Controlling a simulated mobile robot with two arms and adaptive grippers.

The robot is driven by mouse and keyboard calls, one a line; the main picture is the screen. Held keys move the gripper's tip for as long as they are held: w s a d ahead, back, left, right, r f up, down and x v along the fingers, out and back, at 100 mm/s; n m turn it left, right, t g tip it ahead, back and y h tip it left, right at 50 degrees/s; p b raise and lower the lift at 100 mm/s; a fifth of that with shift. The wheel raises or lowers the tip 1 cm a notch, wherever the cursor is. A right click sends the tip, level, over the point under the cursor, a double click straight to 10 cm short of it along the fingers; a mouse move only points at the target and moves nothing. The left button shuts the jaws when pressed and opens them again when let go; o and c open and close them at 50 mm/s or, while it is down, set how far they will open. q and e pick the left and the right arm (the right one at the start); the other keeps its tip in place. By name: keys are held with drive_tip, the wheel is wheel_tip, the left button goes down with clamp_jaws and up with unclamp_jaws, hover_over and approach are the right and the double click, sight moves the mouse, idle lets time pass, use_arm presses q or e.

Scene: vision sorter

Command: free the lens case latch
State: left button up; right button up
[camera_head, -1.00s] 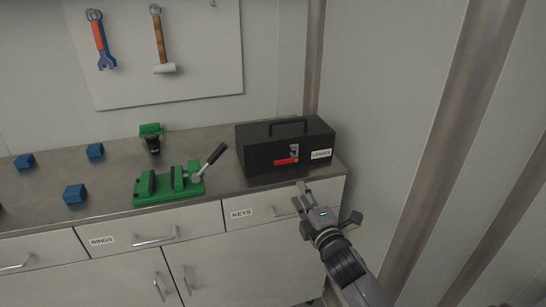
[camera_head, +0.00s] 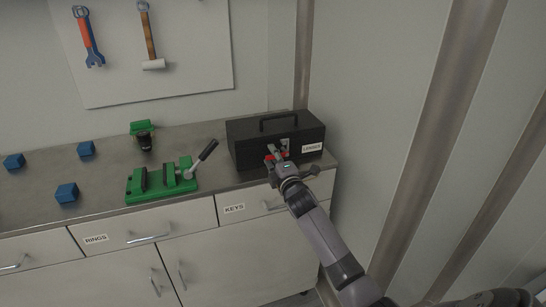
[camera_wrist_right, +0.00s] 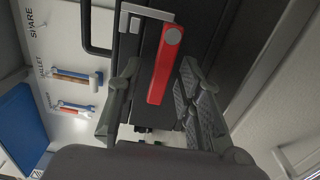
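The lens case (camera_head: 248,133) is a black box with a top handle and a LENSES label (camera_head: 312,148), shut at the right end of the counter. Its red latch lever (camera_head: 269,157) is on the front face, partly hidden by my right gripper (camera_head: 278,153). In the right wrist view the red latch (camera_wrist_right: 162,70) has a round pivot beside a grey hasp (camera_wrist_right: 130,22). There my right gripper (camera_wrist_right: 160,80) is open, one finger on each side of the lever, with gaps visible. Contact with it cannot be told. My left gripper is out of view.
A green vise (camera_head: 160,182) with a raised lever stands left of the case. Several blue blocks (camera_head: 66,193) and a dark cylinder by a green block (camera_head: 143,128) sit farther left. Drawers marked RINGS and KEYS (camera_head: 234,208) are below; a wall is close right.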

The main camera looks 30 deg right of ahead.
drive_tip(key=shift+w, duration=0.15)
clamp_jaws()
idle(0.4)
idle(0.5)
